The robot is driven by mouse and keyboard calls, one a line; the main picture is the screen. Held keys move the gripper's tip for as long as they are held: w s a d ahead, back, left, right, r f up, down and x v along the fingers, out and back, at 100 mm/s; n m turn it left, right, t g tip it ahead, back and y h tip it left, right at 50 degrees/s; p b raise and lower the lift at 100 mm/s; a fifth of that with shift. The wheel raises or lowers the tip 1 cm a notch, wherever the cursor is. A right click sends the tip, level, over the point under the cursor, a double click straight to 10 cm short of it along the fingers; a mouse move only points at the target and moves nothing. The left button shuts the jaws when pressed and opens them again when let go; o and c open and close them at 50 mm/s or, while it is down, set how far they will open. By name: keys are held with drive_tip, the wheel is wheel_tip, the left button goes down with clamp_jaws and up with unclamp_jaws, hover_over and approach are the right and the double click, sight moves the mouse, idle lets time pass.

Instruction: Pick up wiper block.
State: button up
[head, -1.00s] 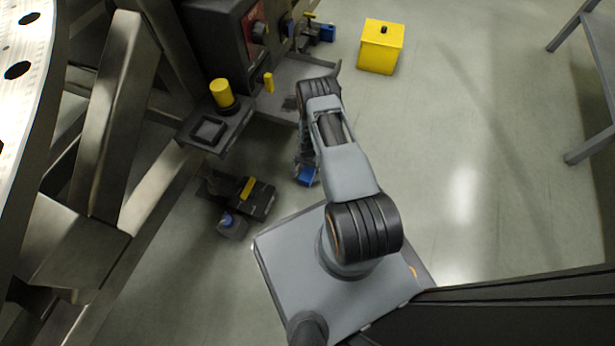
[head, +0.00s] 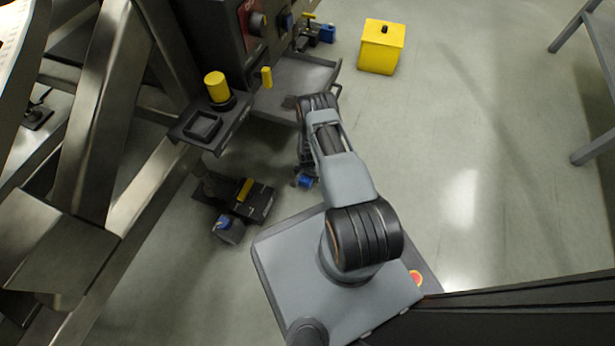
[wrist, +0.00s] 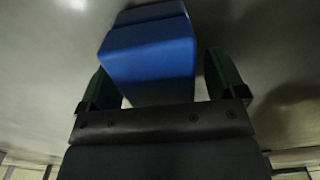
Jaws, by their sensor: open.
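A blue block (wrist: 150,55) with a lighter front face and a darker top section shows between the two fingers of my gripper (wrist: 165,85) in the wrist view. It is the likeliest wiper block, though no marking confirms this. The dark green fingers stand apart on either side of it. A gap shows at the right finger; whether the left finger touches cannot be told. In the head view a small blue patch (head: 305,181) shows at the end of my arm. Most of my gripper is hidden there by the arm, and what the block rests on cannot be seen.
A dark machine with a shelf (head: 300,75) stands beyond my arm, with a yellow cylinder (head: 216,86) and small yellow block (head: 266,77). A black fixture (head: 248,200) is left of my arm. A yellow box (head: 381,48) stands at the back.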

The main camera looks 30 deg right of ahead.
drive_tip(key=c, duration=1.1)
drive_tip(key=shift+r, duration=0.1)
